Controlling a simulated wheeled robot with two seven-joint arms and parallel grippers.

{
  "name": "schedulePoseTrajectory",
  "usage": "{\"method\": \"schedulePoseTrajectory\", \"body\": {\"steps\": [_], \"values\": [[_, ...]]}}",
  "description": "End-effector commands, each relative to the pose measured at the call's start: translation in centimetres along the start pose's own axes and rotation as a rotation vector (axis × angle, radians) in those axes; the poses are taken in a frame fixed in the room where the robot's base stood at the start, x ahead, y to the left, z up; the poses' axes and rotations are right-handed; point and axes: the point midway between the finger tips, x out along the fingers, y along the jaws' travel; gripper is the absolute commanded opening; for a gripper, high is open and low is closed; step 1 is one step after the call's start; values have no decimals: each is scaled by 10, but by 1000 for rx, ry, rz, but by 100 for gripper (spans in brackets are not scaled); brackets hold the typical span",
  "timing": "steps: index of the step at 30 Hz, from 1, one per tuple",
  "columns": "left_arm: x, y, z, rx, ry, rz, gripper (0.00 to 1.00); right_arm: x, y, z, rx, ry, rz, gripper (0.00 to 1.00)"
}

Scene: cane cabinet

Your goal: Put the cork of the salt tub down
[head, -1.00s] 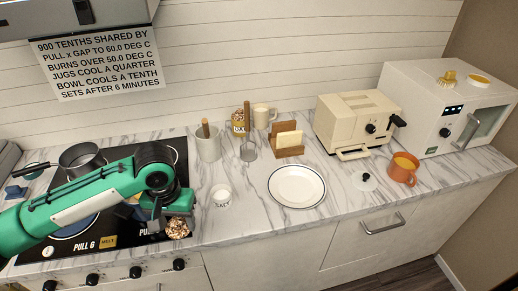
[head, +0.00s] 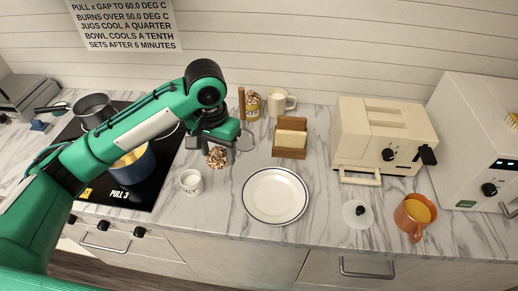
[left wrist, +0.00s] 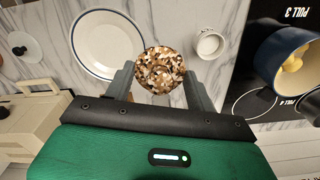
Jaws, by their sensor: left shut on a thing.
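The speckled brown cork (head: 216,158) is between the fingers of my left gripper (head: 217,148), which is shut on it. In the left wrist view the cork (left wrist: 160,72) fills the space between both fingertips. The small white salt tub (head: 191,182) stands upright and uncovered on the marble counter, in front of the gripper and slightly left. It also shows in the left wrist view (left wrist: 208,44), beside the cork. Whether the cork touches the counter I cannot tell. My right gripper is not in view.
A white blue-rimmed plate (head: 275,196) lies right of the cork. A wooden holder (head: 290,145), a jar (head: 252,105) and a cream mug (head: 278,103) stand behind. A blue pot (head: 133,168) is on the stove at left. Bare counter (head: 215,210) lies in front of the cork.

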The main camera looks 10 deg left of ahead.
Motion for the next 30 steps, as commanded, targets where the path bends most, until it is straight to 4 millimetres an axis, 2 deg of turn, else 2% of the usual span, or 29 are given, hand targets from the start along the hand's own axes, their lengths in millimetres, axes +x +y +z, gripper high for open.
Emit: {"method": "schedulePoseTrajectory", "body": {"steps": [2, 5, 14, 18, 21, 30], "values": [[0, 0, -1, 4, -2, 0, 34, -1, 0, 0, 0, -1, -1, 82], [11, 1, 0, 6, -6, 0, 34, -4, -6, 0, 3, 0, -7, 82], [88, 0, 1, 6, -7, -2, 34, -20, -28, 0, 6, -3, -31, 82], [122, 1, 0, 5, -6, -1, 34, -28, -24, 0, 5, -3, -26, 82], [141, 0, 0, 6, -4, -1, 34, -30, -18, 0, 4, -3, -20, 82], [173, 1, 0, 6, -3, -2, 34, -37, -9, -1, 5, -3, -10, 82]]}}
